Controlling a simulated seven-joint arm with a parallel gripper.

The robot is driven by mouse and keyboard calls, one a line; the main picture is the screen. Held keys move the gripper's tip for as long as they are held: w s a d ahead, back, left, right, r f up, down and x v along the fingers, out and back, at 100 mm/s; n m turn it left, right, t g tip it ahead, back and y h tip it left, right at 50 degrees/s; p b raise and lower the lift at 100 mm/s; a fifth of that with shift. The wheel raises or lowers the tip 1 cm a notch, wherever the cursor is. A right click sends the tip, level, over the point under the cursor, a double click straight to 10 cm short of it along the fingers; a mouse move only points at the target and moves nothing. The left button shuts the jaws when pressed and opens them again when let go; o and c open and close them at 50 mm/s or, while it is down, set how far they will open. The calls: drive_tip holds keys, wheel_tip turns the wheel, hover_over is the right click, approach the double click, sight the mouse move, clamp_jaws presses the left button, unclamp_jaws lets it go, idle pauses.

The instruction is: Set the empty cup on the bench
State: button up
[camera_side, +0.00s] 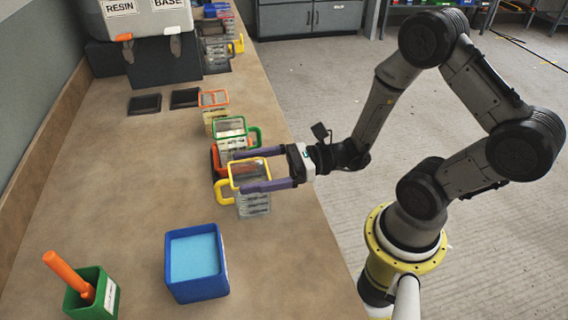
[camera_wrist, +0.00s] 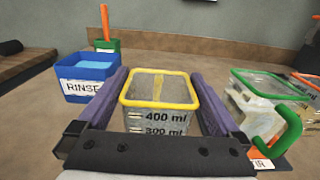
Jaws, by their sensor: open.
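A clear measuring cup with a yellow rim (camera_side: 250,202) and yellow handle stands on the bench (camera_side: 130,190), near its front edge. In the wrist view the yellow-rimmed cup (camera_wrist: 160,112) is upright, looks empty and shows 400 ml and 300 ml marks. My gripper (camera_side: 250,170) is open, with one purple finger on each side of this cup. In the wrist view, narrow gaps seem to show between cup and fingers of my gripper (camera_wrist: 160,95); contact lower down is hidden.
A green-rimmed cup (camera_side: 231,130) with pale contents stands close behind, then an orange-rimmed cup (camera_side: 213,98). A blue RINSE tub (camera_side: 196,262) and a green holder (camera_side: 92,295) with an orange-handled tool stand at the front.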

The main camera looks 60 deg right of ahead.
drive_tip(key=v, duration=0.7)
drive_tip(key=shift+s+d, duration=0.15)
drive_tip(key=shift+r, duration=0.2)
drive_tip(key=s+a+r+n+g+h, duration=0.1)
drive_tip(key=s+a+n+g+h, duration=0.1)
drive_tip(key=s+n+g, duration=0.5)
drive_tip(key=s+a+r+n+g+h, duration=0.25)
drive_tip(key=n+g, duration=0.25)
drive_tip(key=n, duration=0.5)
drive_tip(key=d+r+n+t+h, duration=0.4)
drive_tip(key=d+r+n+h, duration=0.2)
drive_tip(key=d+n+h, duration=0.2)
drive_tip(key=shift+d+r+n+t, duration=0.35)
drive_tip(key=shift+d+n, duration=0.4)
drive_tip(key=shift+n, duration=0.25)
